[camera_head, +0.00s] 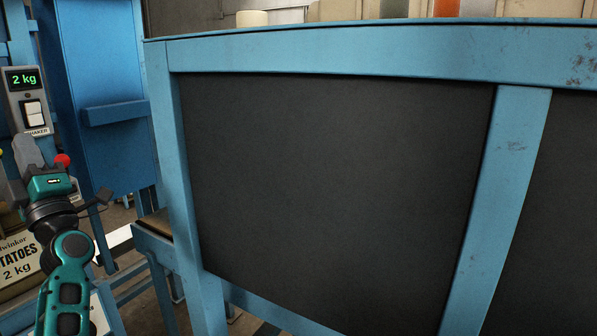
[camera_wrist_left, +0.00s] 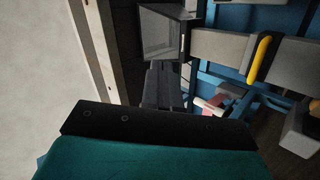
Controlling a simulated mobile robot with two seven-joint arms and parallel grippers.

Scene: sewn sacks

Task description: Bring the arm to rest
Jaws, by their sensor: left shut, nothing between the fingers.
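My left arm comes in at the lower left of the head view, teal and black. Its left gripper (camera_head: 27,150) points up and away, in front of the machine's control box. The gripper is shut and empty. In the left wrist view the dark fingers (camera_wrist_left: 166,84) lie together with nothing between them. My right gripper is in neither view.
A pale potato sack (camera_head: 18,265) marked 2 kg is partly hidden behind my left arm. A control box (camera_head: 30,105) with a green 2 kg display stands above. A blue-framed dark panel (camera_head: 330,190) fills the middle and right. A yellow handle (camera_wrist_left: 259,58) shows in the wrist view.

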